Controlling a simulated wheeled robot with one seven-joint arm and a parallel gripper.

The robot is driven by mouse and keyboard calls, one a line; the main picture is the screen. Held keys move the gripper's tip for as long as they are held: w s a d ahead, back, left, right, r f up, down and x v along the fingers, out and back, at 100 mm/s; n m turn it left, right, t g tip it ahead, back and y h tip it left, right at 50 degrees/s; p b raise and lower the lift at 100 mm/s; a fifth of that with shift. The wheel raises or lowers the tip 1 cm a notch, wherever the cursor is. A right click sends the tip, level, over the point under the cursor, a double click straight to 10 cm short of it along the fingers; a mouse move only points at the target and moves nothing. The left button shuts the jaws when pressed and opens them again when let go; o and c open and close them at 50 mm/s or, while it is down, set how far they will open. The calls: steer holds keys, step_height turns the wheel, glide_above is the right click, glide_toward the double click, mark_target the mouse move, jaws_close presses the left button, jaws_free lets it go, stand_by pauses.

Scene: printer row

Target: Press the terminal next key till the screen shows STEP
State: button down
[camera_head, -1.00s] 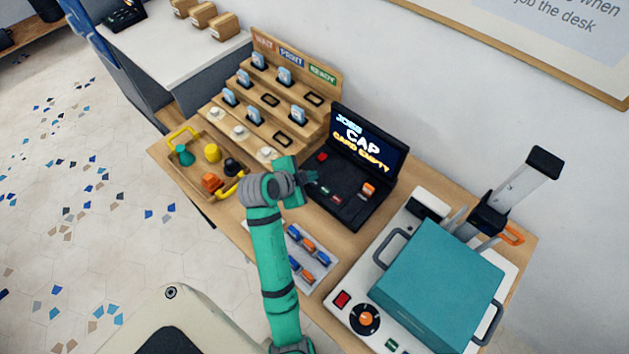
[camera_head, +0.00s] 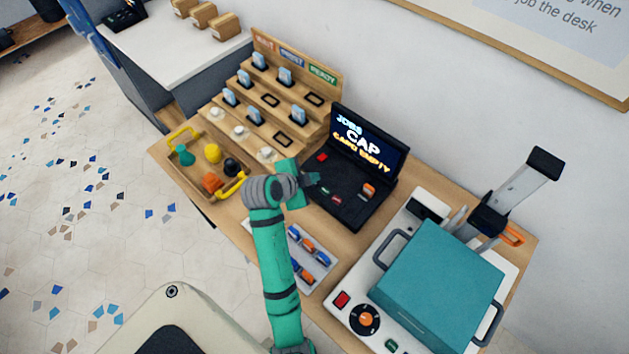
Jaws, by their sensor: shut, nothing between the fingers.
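The terminal (camera_head: 340,213) is a black console with a raised screen (camera_head: 364,142). The screen reads "JOBS", "CAP" and "CARD EMPTY". Its deck carries a red key (camera_head: 322,157) at the upper left, small green and red keys (camera_head: 331,194) near the front, and an orange piece (camera_head: 369,189) at the right. Key labels are too small to read.
A wooden card rack (camera_head: 262,92) stands left of the terminal. A tray (camera_head: 183,133) with coloured knobs lies in front of it. A plate of blue and orange pieces (camera_head: 322,283) lies in front of the terminal. A teal press (camera_head: 438,285) stands at the right.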

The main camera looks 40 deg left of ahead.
steer(key=shift+d+f, duration=0.1)
steer(key=shift+f, duration=0.05)
steer(key=shift+s+a+f, duration=0.2)
steer(key=shift+f, duration=0.05)
steer(key=shift+w+d, duration=0.1)
stand_by(0.5)
steer(key=shift+r, duration=0.1)
steer(key=shift+w+r, duration=0.1)
steer(key=shift+r, duration=0.65)
